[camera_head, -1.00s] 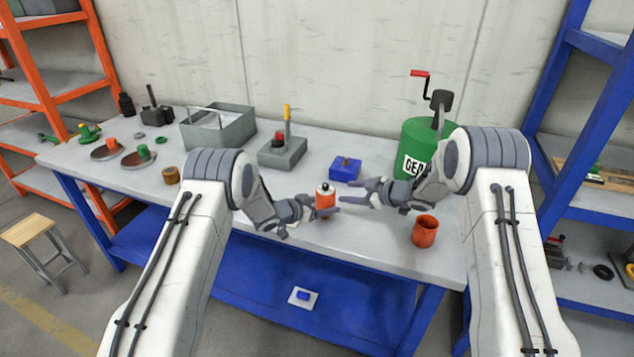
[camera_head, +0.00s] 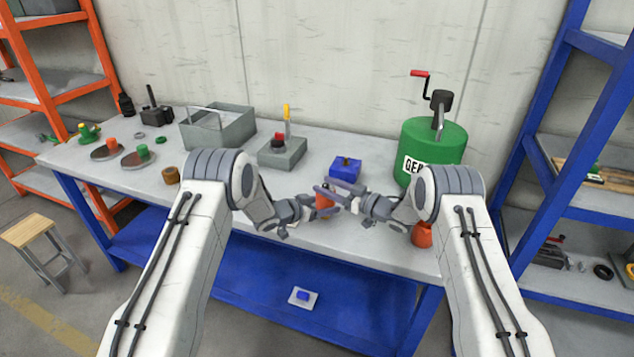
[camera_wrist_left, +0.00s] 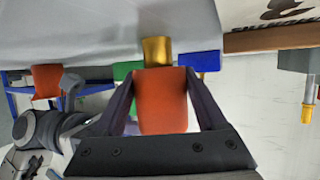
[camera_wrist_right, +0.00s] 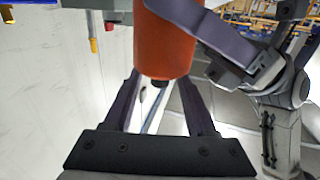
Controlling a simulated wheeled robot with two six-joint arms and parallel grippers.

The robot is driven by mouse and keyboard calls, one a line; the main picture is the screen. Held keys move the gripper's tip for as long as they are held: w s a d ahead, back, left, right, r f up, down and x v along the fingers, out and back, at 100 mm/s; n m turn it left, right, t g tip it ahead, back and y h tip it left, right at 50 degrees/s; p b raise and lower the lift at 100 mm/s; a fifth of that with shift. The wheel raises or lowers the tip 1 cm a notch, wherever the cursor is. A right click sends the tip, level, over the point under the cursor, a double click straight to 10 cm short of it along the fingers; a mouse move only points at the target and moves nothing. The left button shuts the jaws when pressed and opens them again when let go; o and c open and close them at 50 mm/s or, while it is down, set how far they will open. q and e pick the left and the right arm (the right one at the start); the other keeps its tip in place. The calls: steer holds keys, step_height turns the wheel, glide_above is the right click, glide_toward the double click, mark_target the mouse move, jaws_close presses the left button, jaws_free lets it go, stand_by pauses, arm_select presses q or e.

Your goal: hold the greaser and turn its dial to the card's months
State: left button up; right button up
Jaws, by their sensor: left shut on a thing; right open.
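The greaser (camera_head: 324,202) is a small orange cylinder above the table's front edge. My left gripper (camera_head: 328,207) is shut on it, and in the left wrist view its orange body (camera_wrist_left: 162,102) lies between the two fingers. In the right wrist view the greaser (camera_wrist_right: 163,45) shows a dark nub (camera_wrist_right: 160,83) at its end. My right gripper (camera_head: 332,195) is open, with its fingers spread to either side of that nub; contact cannot be told. Dial marks are not legible. I cannot make out a readable card.
A blue block (camera_head: 346,168) lies just behind the grippers. A green drum (camera_head: 440,143) with a crank stands at the right. An orange cup (camera_head: 422,236) is beside my right arm. A grey block (camera_head: 282,152) and grey bin (camera_head: 225,128) stand further left.

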mark_target(323, 184)
steer(key=shift+x, duration=1.85)
jaws_close()
steer(key=shift+w+m+t, duration=0.1)
steer(key=shift+m+t, duration=0.2)
steer(key=shift+t, duration=0.1)
steer(key=shift+w+d+r+m+t+h, duration=0.1)
steer(key=shift+w+d+m+t+h, duration=0.15)
steer(key=shift+m+t+h, duration=1.05)
steer(key=shift+w+d+m+t+h, duration=0.1)
steer(key=shift+d+m+t+h, duration=0.1)
steer(key=shift+m+t+h, duration=1)
steer(key=shift+w+d+m+t+h, duration=0.25)
steer(key=shift+m+t+h, duration=0.45)
steer(key=shift+h, duration=1.1)
steer(key=shift+m+h, duration=0.3)
